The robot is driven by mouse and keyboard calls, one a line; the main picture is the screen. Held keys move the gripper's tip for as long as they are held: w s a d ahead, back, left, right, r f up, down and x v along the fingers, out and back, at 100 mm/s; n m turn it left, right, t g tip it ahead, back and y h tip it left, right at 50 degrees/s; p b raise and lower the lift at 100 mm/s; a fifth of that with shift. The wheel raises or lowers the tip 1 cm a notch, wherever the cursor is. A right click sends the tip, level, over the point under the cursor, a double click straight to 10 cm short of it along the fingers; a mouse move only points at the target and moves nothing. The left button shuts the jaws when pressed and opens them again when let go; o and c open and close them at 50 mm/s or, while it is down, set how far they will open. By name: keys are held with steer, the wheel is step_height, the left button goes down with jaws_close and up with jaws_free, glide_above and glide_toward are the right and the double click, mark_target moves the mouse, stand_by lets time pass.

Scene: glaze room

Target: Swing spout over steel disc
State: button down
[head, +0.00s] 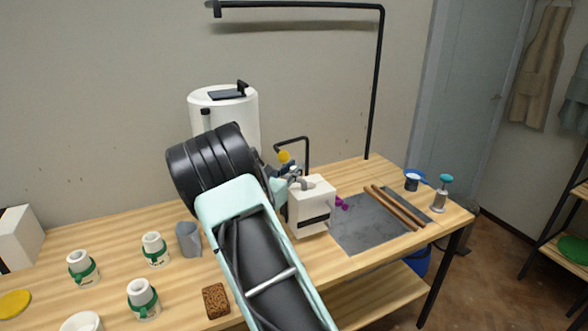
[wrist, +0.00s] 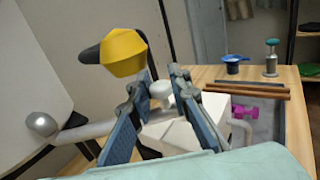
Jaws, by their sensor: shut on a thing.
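A grey pipe that looks like the spout (wrist: 82,131) runs across the wrist view from a silver ball on a white surface at the left. It passes behind my fingers towards a white box (wrist: 182,133). A pale knob (wrist: 160,90) stands up between the fingers. My gripper (wrist: 162,74) is closed around this part, and the fingers hide the exact contact. In the head view my gripper (head: 286,172) is beside the white box (head: 313,208), and a grey curved end (head: 304,183) shows over its top. I cannot make out the steel disc.
A white cylinder (head: 225,110) stands behind my arm. A grey slab (head: 365,228) with brown rods lies at the right. Several cups stand at the left.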

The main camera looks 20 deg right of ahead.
stand_by(0.4)
steer(key=s+a+m+g+h, duration=0.3)
steer(key=a+m+g, duration=0.2)
steer(key=a+g, duration=0.2)
steer(key=shift+s+m+g, duration=0.3)
steer(key=shift+m+g, duration=0.1)
steer(key=shift+g, duration=0.2)
stand_by(0.3)
steer(key=c, duration=1.8)
jaws_free()
steer(key=a, duration=0.4)
steer(key=s+a, duration=0.1)
steer(key=a, duration=0.7)
steer(key=shift+s, duration=0.3)
